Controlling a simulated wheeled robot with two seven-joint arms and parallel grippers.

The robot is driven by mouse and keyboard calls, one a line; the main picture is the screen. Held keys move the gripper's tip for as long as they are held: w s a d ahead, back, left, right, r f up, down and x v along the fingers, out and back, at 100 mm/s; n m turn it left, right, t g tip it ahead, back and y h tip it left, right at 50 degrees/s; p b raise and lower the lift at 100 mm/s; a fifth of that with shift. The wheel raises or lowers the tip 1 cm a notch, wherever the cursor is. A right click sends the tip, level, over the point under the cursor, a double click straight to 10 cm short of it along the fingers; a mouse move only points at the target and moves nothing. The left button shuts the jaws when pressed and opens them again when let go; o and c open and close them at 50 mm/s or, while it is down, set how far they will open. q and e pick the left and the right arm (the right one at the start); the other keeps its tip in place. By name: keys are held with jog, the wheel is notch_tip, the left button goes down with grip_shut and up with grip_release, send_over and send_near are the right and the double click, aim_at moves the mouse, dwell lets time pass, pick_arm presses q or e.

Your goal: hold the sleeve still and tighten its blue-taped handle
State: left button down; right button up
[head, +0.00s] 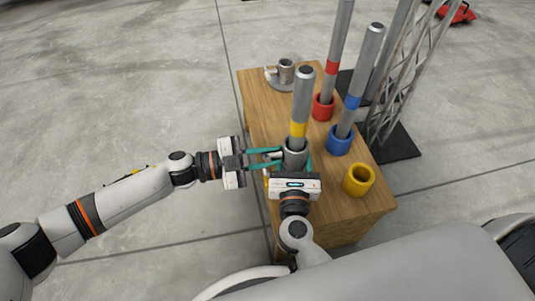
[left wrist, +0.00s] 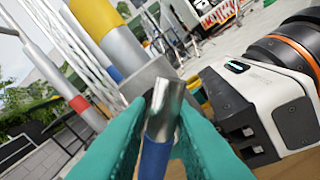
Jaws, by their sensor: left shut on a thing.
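The grey metal sleeve (head: 294,153) stands on the wooden box, with a grey pole with yellow tape (head: 299,108) upright in it. My left gripper (head: 266,158) reaches in from the left, beside the sleeve, its teal fingers shut on the handle. In the left wrist view the blue-taped handle (left wrist: 155,158) lies between those fingers, its bare metal end (left wrist: 164,103) towards the sleeve (left wrist: 147,76). My right gripper is at the sleeve's near side; its body (left wrist: 262,105) shows in the left wrist view. A teal finger shows beside the sleeve, but its grip is mostly hidden.
The wooden box top (head: 258,104) carries a red ring (head: 323,108) and a blue ring (head: 339,142), each with a taped pole, an empty yellow ring (head: 358,180) and a grey metal fitting (head: 285,72). A lattice truss (head: 402,80) stands at the right.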

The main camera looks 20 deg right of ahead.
pick_arm(q)
jog(key=c, duration=1.3)
grip_release()
jog(key=shift+s, duration=0.1)
jog(key=n, duration=0.4)
jog(key=shift+n, duration=0.3)
jog(key=n, duration=0.3)
jog(key=shift+d, duration=0.1)
jog(key=shift+n, duration=1.2)
jog(key=shift+a+n, duration=0.3)
jog(key=shift+n, duration=0.4)
jog(key=w+a, duration=0.1)
jog(key=a, duration=1)
jog(key=shift+w+a, duration=0.25)
jog(key=shift+w, duration=0.15)
